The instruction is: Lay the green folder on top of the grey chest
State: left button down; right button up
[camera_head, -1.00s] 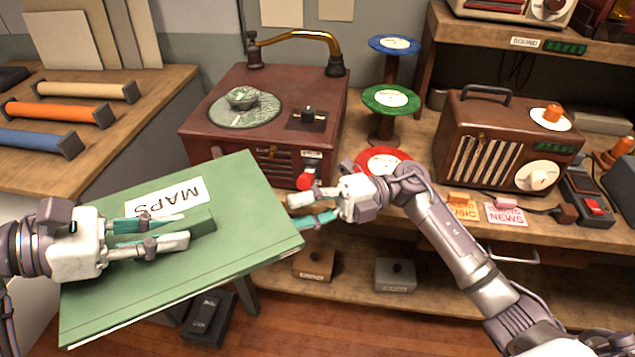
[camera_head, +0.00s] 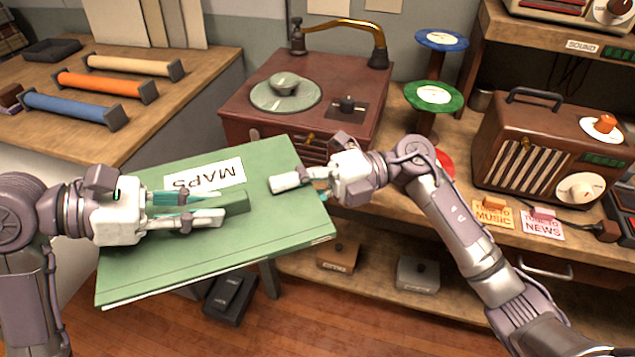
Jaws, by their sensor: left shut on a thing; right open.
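The green folder (camera_head: 270,236), labelled MAPS, is held out flat in front of me, slightly tilted. My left gripper (camera_head: 222,206) is shut on a raised green grip on the folder's face. My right gripper (camera_head: 288,181) is open and empty at the folder's right part; I cannot tell whether it touches the folder. A grey-sided chest with a wooden top (camera_head: 178,88) stands at the left, behind the folder. The folder and my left arm hide much of its front.
Beige (camera_head: 132,66), orange (camera_head: 105,86) and blue (camera_head: 70,106) rolls and a dark tray (camera_head: 52,50) occupy the chest's top; wood between them is bare. A record player (camera_head: 300,90) and a radio (camera_head: 548,145) stand on the bench at right.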

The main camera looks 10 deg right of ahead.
jog(key=shift+x, duration=0.75)
grip_shut()
pick_arm(q)
jog(key=shift+r, duration=0.1)
pick_arm(e)
jog(key=shift+f, duration=0.15)
pick_arm(q)
jog(key=c, duration=1)
grip_release()
pick_arm(e)
jog(key=shift+r, duration=0.2)
